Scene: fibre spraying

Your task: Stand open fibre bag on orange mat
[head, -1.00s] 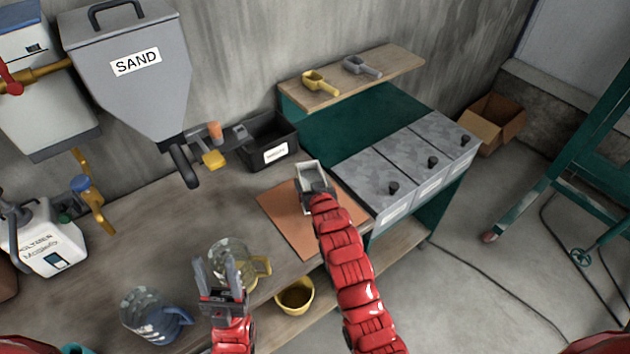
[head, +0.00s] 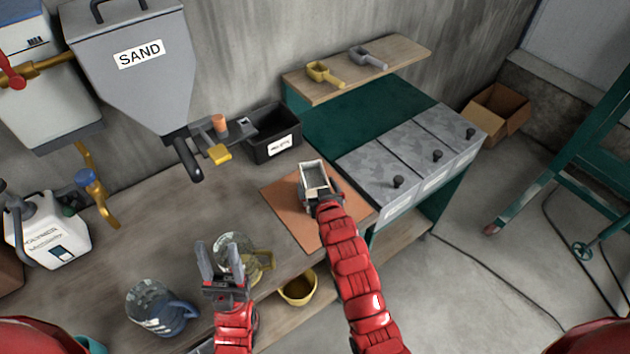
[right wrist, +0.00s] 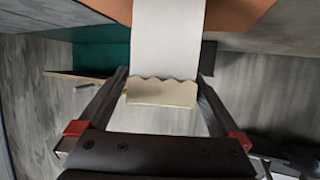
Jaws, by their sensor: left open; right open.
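The open fibre bag (head: 314,174) is pale, with an open top, and stands upright on the orange mat (head: 287,213), near its back edge. In the right wrist view the bag (right wrist: 165,45) shows a zigzag-cut edge, and part of the mat (right wrist: 240,14) is behind it. My right gripper (head: 321,192) is at the bag's near side. Its open fingers lie on either side of the bag in the right wrist view; I cannot tell whether they touch it. My left gripper (head: 220,262) is open and empty, above the bench by a clear jug.
A clear jug (head: 233,250) and a blue-handled jug (head: 158,306) stand front left. A yellow bowl (head: 298,288) is below the bench edge. A black bin (head: 272,135) is behind the mat, and lidded grey bins (head: 398,165) are to its right. A sand hopper (head: 145,60) hangs left.

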